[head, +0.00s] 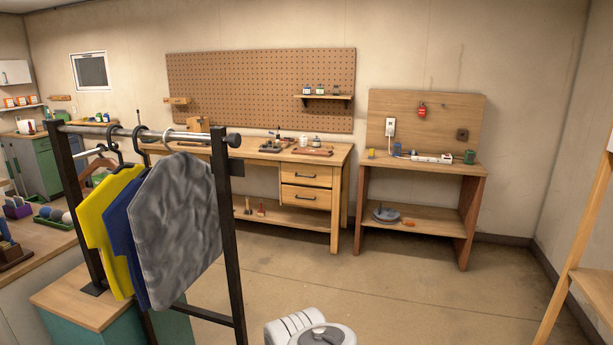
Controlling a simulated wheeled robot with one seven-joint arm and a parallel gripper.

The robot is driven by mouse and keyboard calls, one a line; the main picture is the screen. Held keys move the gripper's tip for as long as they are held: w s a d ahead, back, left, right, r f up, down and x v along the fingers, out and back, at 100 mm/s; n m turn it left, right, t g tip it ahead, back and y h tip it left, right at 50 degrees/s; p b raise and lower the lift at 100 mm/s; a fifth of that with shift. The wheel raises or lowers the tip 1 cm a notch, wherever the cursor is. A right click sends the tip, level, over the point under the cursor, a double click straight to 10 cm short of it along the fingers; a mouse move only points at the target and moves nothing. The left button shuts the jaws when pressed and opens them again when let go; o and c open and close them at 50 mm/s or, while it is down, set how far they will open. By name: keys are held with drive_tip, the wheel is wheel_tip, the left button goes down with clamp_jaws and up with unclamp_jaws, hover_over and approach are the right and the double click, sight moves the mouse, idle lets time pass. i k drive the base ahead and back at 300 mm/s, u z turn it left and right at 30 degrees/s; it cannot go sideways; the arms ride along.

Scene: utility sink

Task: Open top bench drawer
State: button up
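The wooden workbench (335,157) stands against the back wall in the head view. Its top drawer (290,171) is a pale wood front just under the worktop, with a dark bar handle (306,176). The drawer looks shut, its front about level with the lower drawer (318,202), which also looks shut and has a similar handle. Both fronts are in plain sight, across open floor from me. My gripper is not in view; only a white and grey part of my body shows at the bottom edge.
A black clothes rack (229,225) with hanging garments (176,230) stands close on the left and hides the bench's left part. A smaller wooden bench (366,215) stands right of the workbench. A wooden frame (572,255) is at far right. The middle floor (420,300) is clear.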

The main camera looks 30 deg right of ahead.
sight(291, 171)
drive_tip(key=z, duration=1.05)
drive_tip(key=i, duration=4.75)
drive_tip(key=u, duration=2.35)
drive_tip(key=i, duration=1.65)
drive_tip(key=z, duration=1.6)
